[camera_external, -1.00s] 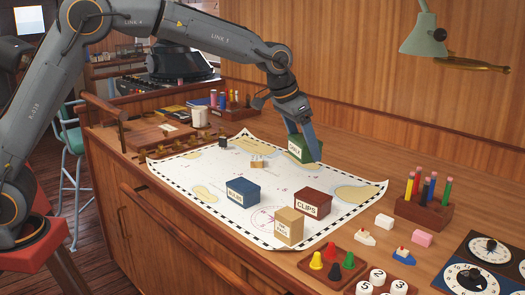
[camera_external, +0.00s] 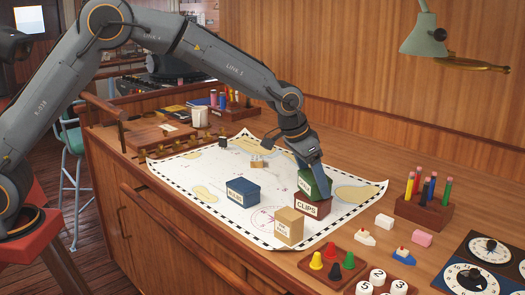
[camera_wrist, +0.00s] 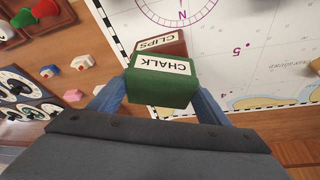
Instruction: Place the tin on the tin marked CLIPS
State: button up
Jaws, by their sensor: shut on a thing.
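My gripper (camera_external: 316,181) is shut on the green tin marked CHALK (camera_external: 304,184). In the wrist view the green tin (camera_wrist: 160,86) sits between the two blue fingers. The dark red tin marked CLIPS (camera_external: 311,208) stands on the chart, directly below the green tin in the external view. In the wrist view the CLIPS tin (camera_wrist: 163,46) shows partly behind the green tin. I cannot tell whether the green tin touches the top of the CLIPS tin.
A blue tin (camera_external: 242,192) and a tan box (camera_external: 289,227) stand on the chart (camera_external: 215,212) near the CLIPS tin. A tray with coloured pawns (camera_external: 334,264) is in front. A pencil block (camera_external: 425,212) stands to the right.

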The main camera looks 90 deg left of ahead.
jog(key=shift+f, duration=0.15)
jog(key=shift+f, duration=0.1)
jog(key=o, duration=1.2)
jog(key=b+v, duration=0.3)
jog(key=v, duration=0.9)
jog(key=s+d+f+m+g+h, duration=0.1)
jog(key=s+d+f, duration=0.55)
jog(key=d, duration=0.25)
jog(key=s+d+f+m, duration=0.2)
jog(key=s+d+f, duration=0.3)
jog(key=s+d, duration=0.35)
jog(key=s+d+f+g, duration=0.1)
jog(key=s+d+f, duration=0.3)
jog(key=s, duration=0.4)
jog(key=s+d+f+m+g, duration=0.1)
jog(key=s+d+f, duration=0.2)
jog(key=s, duration=0.6)
jog(key=shift+d+f+m+h, duration=0.3)
jog(key=shift+d+f+h, duration=0.1)
jog(key=shift+d, duration=0.45)
